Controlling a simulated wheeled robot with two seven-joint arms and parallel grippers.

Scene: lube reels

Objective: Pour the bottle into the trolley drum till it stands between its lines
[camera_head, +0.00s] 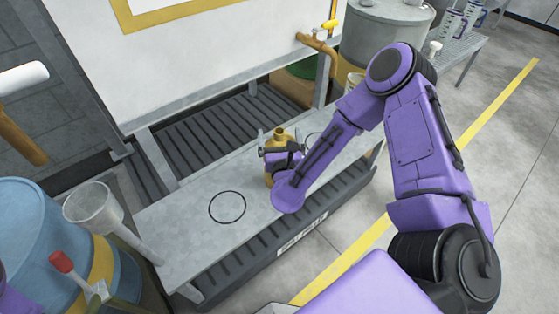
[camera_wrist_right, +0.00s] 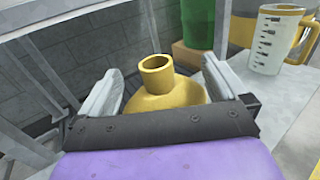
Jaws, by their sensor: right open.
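A yellow bottle (camera_head: 279,136) with an open round neck stands upright on the grey bench. Its neck and shoulder also show in the right wrist view (camera_wrist_right: 157,75). My right gripper (camera_head: 282,151) is at the bottle, its open fingers on either side of the body. In the right wrist view the pale fingers (camera_wrist_right: 162,66) flank the shoulder; whether they touch it is hidden. A blue drum (camera_head: 32,230) with a yellow band stands at the left, a pale funnel (camera_head: 93,206) beside it. I cannot see its level lines. My left gripper is out of view.
The grey bench (camera_head: 180,225) has a drawn ring (camera_head: 227,206) on its bare left part. A graduated jug (camera_wrist_right: 272,42) stands past the bottle. A red-tipped lever (camera_head: 62,262) is by the drum. A large white panel (camera_head: 190,65) rises behind the bench.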

